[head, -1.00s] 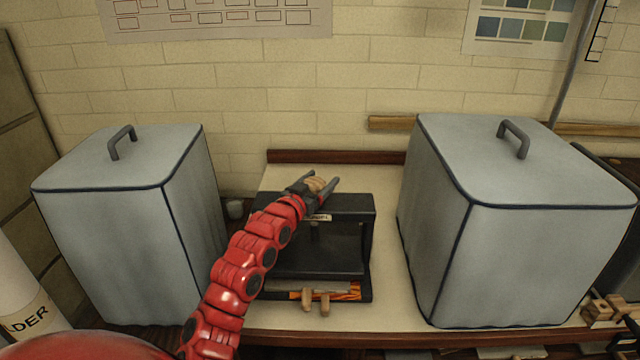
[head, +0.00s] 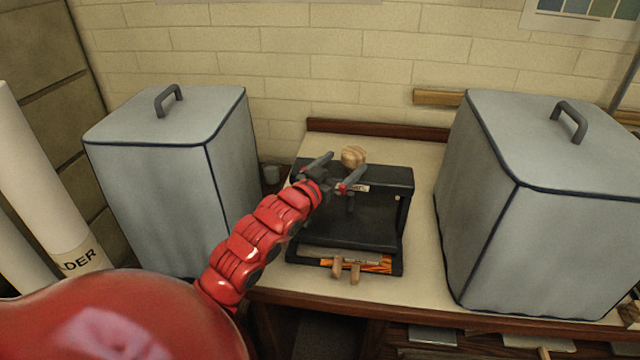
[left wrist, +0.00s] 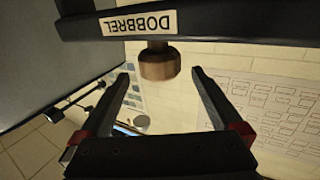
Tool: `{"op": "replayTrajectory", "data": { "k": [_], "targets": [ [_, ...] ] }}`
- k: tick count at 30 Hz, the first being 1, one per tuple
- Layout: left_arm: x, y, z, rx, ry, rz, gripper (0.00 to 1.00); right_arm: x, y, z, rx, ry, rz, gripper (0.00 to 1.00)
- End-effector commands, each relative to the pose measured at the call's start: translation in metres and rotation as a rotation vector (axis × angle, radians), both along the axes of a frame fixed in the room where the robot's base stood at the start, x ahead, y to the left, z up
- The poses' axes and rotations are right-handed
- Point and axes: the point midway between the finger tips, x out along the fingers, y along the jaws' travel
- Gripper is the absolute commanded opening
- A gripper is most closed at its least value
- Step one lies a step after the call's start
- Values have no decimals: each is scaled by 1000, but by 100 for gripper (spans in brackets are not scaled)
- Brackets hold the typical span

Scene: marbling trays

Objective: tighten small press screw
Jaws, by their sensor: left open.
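The small black press (head: 385,180) stands on the bench between two covered boxes. A round wooden knob (head: 353,156), the head of its screw, sits on top. My left gripper (head: 346,162) is open at the press's top bar, its fingers pointing toward the knob and empty. In the left wrist view the wooden knob (left wrist: 160,64) lies just beyond and between the spread fingertips of the left gripper (left wrist: 160,74), apart from both. The press's dark bar (left wrist: 230,22) with its name label crosses the top of that view. My right gripper is not in view.
Grey-covered boxes stand left (head: 150,170) and right (head: 540,200) of the press, close to it. A pale brick wall (head: 350,75) is behind.

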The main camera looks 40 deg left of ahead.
Motion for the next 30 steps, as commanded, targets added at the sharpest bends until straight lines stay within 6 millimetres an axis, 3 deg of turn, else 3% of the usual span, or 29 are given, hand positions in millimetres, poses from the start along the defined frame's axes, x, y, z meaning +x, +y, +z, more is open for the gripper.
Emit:
{"op": "replayTrajectory", "data": {
  "k": [6, 12, 19, 30],
  "targets": [
    [-43, 0, -2, 0, 3, 5, 100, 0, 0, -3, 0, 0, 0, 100],
    [-73, -2, -1, 1, 1, 4, 100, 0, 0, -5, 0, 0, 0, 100],
    [-88, -4, -1, -1, 2, 3, 100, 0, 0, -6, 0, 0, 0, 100],
    [-89, -4, -1, -1, 3, 2, 100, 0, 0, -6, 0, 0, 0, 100]
  ]
}}
